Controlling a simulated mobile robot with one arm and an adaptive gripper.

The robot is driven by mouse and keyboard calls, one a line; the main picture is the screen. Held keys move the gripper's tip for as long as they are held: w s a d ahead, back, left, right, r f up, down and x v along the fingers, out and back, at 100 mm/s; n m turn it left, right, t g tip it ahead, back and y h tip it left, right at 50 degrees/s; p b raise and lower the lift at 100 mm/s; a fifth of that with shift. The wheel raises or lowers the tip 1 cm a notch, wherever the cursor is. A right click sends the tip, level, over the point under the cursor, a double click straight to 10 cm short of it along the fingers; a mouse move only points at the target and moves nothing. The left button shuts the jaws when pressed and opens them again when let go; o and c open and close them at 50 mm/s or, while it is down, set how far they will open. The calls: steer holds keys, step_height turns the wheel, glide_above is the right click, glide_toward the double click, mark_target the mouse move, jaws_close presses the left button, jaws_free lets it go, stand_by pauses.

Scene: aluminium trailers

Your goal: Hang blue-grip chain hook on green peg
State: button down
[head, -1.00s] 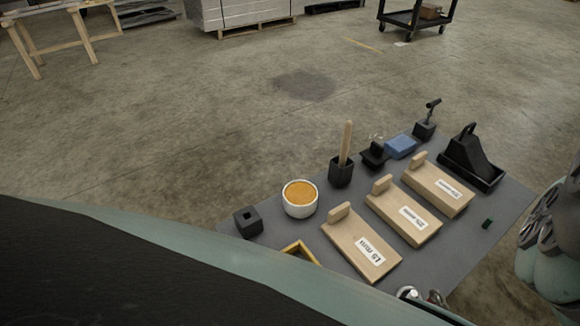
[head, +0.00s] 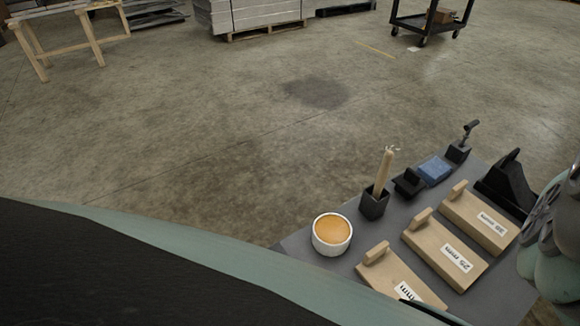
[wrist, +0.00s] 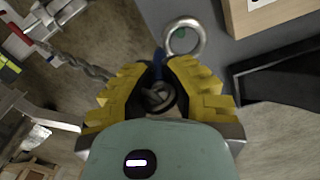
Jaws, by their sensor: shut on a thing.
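My gripper (wrist: 160,75), with yellow stepped pads, shows in the wrist view and is shut.
The grey mat (head: 293,243) holds a white bowl (head: 331,246), several labelled wooden blocks (head: 445,253), a black pot with a stick (head: 374,203), a blue sponge (head: 434,171) and a black stand (head: 507,185). A dark tray (wrist: 245,84) is right of the gripper in the wrist view.

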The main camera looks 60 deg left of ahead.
steer(key=shift+d+f+b, duration=0.1)
steer(key=shift+f+b, duration=2.15)
steer(key=shift+f, duration=0.5)
steer(key=c, duration=1)
jaws_free()
steer(key=shift+c, duration=0.2)
